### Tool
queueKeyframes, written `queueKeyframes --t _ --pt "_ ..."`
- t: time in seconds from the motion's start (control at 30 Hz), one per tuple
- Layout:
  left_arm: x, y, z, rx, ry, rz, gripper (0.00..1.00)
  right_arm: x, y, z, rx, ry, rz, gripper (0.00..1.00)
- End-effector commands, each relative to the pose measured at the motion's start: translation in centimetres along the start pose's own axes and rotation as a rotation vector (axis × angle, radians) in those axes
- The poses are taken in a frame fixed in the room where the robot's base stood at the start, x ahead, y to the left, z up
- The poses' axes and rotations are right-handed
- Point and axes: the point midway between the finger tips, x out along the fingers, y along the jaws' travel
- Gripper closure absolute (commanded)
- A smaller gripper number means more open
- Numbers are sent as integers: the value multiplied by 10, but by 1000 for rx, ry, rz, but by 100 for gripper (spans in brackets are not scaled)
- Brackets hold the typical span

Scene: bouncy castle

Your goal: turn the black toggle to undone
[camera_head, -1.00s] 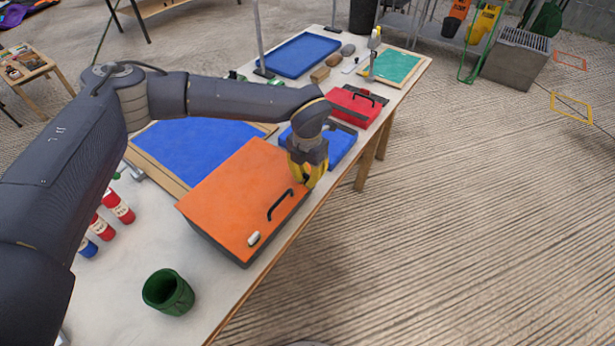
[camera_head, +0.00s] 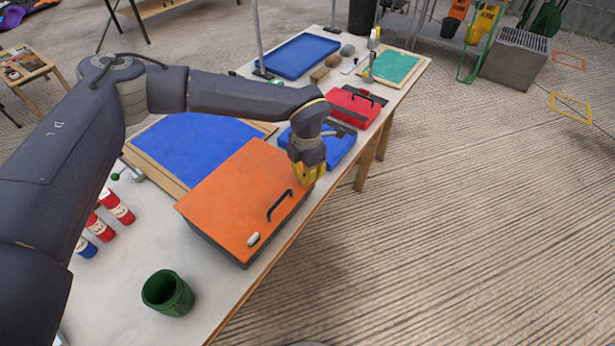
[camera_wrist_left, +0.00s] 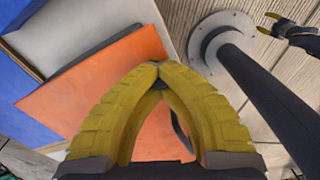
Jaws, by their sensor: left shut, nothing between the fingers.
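The orange case (camera_head: 235,190) lies on the table with its lid down, and it also shows in the wrist view (camera_wrist_left: 60,100). A black handle (camera_head: 279,205) and a white catch (camera_head: 253,239) are on its front side. My left gripper (camera_head: 308,183) is at the far front corner of the case, beyond the handle. Its yellow fingers meet at the tips in the wrist view (camera_wrist_left: 159,70). I cannot make out the black toggle; the fingers cover that corner. My right gripper (camera_wrist_left: 268,23) is far off in the wrist view, its fingertips apart.
A blue case (camera_head: 338,148) and a red case (camera_head: 352,106) lie beyond the orange one. A blue panel (camera_head: 190,143) lies behind. The floor in front of the table is clear.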

Motion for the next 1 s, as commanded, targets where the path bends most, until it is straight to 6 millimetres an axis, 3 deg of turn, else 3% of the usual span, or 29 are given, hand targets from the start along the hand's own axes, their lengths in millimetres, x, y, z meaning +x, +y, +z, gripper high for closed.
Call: queueKeyframes --t 1.0 --pt "3 6 -4 940 13 -5 100 0 0 0 0 0 0 56"
